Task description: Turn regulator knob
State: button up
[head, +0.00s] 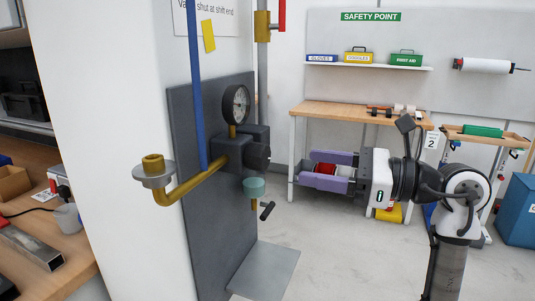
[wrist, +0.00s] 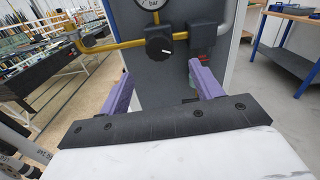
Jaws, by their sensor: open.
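The regulator knob (head: 258,156) is dark and round, on the front of a dark regulator body (head: 230,153) mounted on a grey panel. In the wrist view the knob (wrist: 159,46) faces me, with a white mark on its face, a little above and between the fingertips. A round pressure gauge (head: 237,104) stands above the body; its lower part shows in the wrist view (wrist: 151,3). My gripper (head: 309,169) has purple fingers spread apart and empty. It points left at the knob, with a clear gap between. Both fingers show in the wrist view (wrist: 160,70).
A brass pipe (head: 190,187) runs left from the regulator to a flanged fitting. A teal cup (head: 254,187) and a black-handled valve (head: 267,211) sit just below the knob. A blue pipe (head: 195,90) rises at left. A workbench (head: 345,112) stands behind my gripper.

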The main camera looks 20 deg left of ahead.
aim_at(267, 161)
jog(key=a+p, duration=0.2)
jog(key=a, duration=0.7)
jog(key=shift+a, duration=0.15)
jog(key=c, duration=1)
jog(key=shift+f+n+b, duration=0.15)
jog(key=shift+n+b, duration=0.15)
jog(key=shift+b, duration=0.1)
